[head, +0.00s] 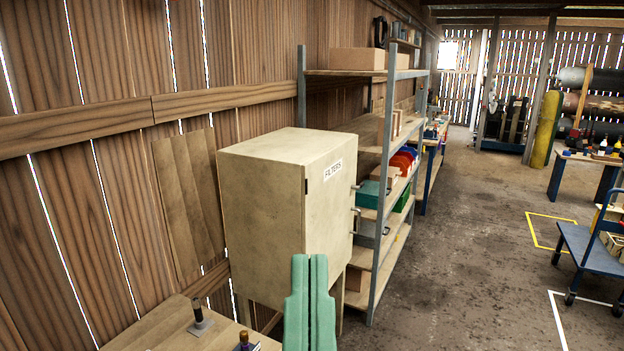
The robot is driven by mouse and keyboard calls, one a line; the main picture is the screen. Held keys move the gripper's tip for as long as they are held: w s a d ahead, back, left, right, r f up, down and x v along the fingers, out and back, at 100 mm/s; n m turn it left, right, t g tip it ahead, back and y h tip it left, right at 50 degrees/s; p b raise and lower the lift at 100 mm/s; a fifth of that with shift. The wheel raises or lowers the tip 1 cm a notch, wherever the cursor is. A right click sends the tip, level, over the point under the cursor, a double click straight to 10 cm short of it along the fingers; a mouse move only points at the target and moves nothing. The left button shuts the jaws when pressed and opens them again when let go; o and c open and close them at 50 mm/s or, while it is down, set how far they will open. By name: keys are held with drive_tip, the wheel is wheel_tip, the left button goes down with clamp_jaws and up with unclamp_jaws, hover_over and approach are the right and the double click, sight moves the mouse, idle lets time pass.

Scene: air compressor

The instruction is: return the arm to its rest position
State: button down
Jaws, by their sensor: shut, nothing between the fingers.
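My gripper (309,262) shows at the bottom centre of the head view as two teal fingers pointing up. The fingers lie side by side with only a thin dark line between them, shut and empty. They stand in front of the lower part of a beige cabinet (265,215) labelled FILTERS, and I cannot tell how far apart they are in depth. The rest of my arm is out of the picture below.
A wooden table (150,330) at the bottom left bears a few small parts (201,318). Behind the cabinet, a metal shelf unit (385,160) holds boxes and bins. Open floor (470,230) lies to the right, with a blue cart (590,245) at the right edge.

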wheel_tip(320, 180, up, 21)
drive_tip(key=p, duration=1.7)
drive_tip(key=shift+f, duration=0.15)
drive_tip(key=shift+a, duration=0.1)
